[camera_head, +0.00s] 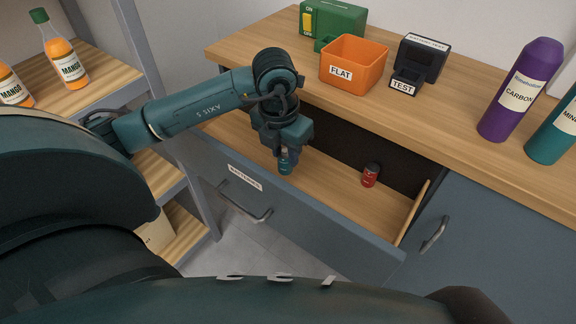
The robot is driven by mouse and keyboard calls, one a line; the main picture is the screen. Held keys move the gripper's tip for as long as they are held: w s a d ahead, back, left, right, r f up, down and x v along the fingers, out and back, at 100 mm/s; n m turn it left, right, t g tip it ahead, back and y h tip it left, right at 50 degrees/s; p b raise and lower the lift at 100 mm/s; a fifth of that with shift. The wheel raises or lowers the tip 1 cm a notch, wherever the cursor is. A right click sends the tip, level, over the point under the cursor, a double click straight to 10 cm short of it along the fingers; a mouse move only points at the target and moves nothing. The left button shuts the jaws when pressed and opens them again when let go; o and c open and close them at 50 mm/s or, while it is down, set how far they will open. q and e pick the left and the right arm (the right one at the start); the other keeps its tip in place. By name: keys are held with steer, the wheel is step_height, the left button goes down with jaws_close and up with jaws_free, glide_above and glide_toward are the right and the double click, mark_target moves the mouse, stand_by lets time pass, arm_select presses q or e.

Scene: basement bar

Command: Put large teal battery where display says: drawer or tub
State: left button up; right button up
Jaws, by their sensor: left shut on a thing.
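My left gripper (287,150) is shut on the teal battery (286,162) and holds it upright, low over the open drawer (330,206). I cannot tell if the battery touches the drawer floor. The drawer front has a label that seems to read "batteries". An orange tub (353,64) labelled "FLAT" stands on the counter behind the gripper. A black tester (424,58) labelled "TEST" stands right of the tub; its display text cannot be read from here. My right gripper is not in view.
A red battery (370,175) stands in the drawer, right of my gripper. A green box (331,21) with an ON/OFF panel is at the counter's back. Purple (520,90) and teal (555,132) bottles stand at right. A shelf (110,75) with mango bottles is at left.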

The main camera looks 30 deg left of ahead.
mark_target(285, 168)
arm_select(q)
steer(key=shift+f, duration=2.65)
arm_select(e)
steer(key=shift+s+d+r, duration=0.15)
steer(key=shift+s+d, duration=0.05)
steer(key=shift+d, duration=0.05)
arm_select(q)
steer(key=shift+f, duration=0.1)
steer(key=o, duration=0.6)
steer(key=shift+f+b, duration=0.1)
steer(key=shift+b, duration=0.25)
steer(key=o, duration=0.4)
steer(key=shift+o, duration=0.2)
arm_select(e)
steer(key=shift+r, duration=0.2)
